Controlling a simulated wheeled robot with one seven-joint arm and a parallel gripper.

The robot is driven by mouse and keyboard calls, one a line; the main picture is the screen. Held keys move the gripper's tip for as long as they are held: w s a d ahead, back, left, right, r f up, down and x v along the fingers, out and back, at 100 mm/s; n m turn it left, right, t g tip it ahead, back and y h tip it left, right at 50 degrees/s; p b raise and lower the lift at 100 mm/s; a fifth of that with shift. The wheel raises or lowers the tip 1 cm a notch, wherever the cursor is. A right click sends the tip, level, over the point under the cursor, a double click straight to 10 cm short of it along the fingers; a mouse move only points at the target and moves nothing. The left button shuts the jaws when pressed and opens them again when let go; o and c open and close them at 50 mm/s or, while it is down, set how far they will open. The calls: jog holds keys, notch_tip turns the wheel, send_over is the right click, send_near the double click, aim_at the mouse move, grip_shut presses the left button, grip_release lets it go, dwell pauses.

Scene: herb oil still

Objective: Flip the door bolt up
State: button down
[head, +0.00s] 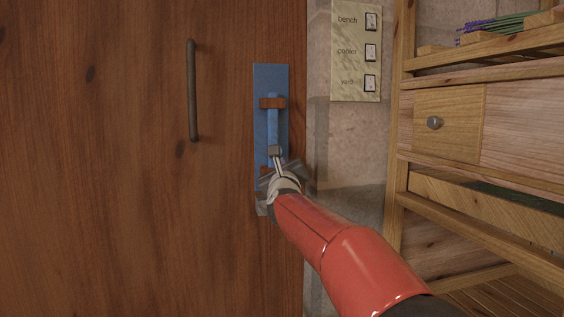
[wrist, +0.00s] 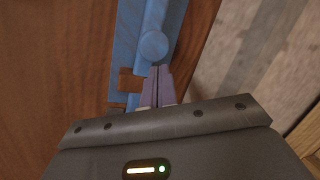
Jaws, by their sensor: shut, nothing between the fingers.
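The door bolt is a blue bar (head: 272,125) on a tall blue plate (head: 270,76) fixed upright to the right side of the wooden door. A brown bracket (head: 272,103) crosses the bar in its upper part. In the wrist view, a round blue knob (wrist: 154,46) stands out from the bar. My gripper (head: 277,156) is at the lower part of the bolt, shut and empty. In the wrist view, its closed fingertips (wrist: 159,72) are at the knob's near edge; I cannot tell whether they touch it. My gripper and wrist hide the plate's lower end.
A dark vertical handle (head: 192,90) is on the door (head: 120,180), left of the bolt. A panel with labelled switches (head: 357,50) is on the wall to the right. A wooden shelf unit with a drawer (head: 447,123) stands at the far right.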

notch_tip(320, 180, up, 7)
jog(key=p, duration=0.4)
jog(key=shift+f, duration=0.15)
notch_tip(320, 180, down, 5)
jog(key=d+b, duration=0.2)
jog(key=b, duration=0.3)
jog(key=a+r+b+v, duration=0.1)
jog(key=r+b+v, duration=0.1)
jog(key=v, duration=0.7)
jog(key=shift+s+d+f, duration=0.45)
jog(key=shift+f, duration=0.1)
